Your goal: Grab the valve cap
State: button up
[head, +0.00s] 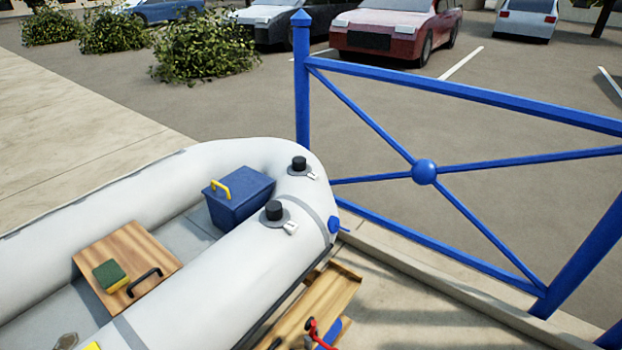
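Two black round caps stand upright on grey discs on the white inflatable boat's tube. The farther black cap (299,163) is near the boat's end; the nearer black cap (274,210) is lower and to its left. Each has a small white tab beside its disc. I cannot tell which one is the valve cap of the task. A small blue round fitting (333,225) is on the outer side of the tube, right of the caps. My gripper is not in view.
Inside the boat (225,290) are a blue box (240,197) with a yellow handle and a wooden board (115,255) holding a green-yellow sponge (110,276). A wooden tray (340,287) with red and blue tools lies beside the boat. A blue railing (424,172) stands on the right.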

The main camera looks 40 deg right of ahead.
aim_at(273, 209)
jog(key=i+j+z, duration=0.45)
jog(key=j, duration=0.25)
jog(key=i+j+z, duration=0.25)
jog(key=k+j, duration=0.1)
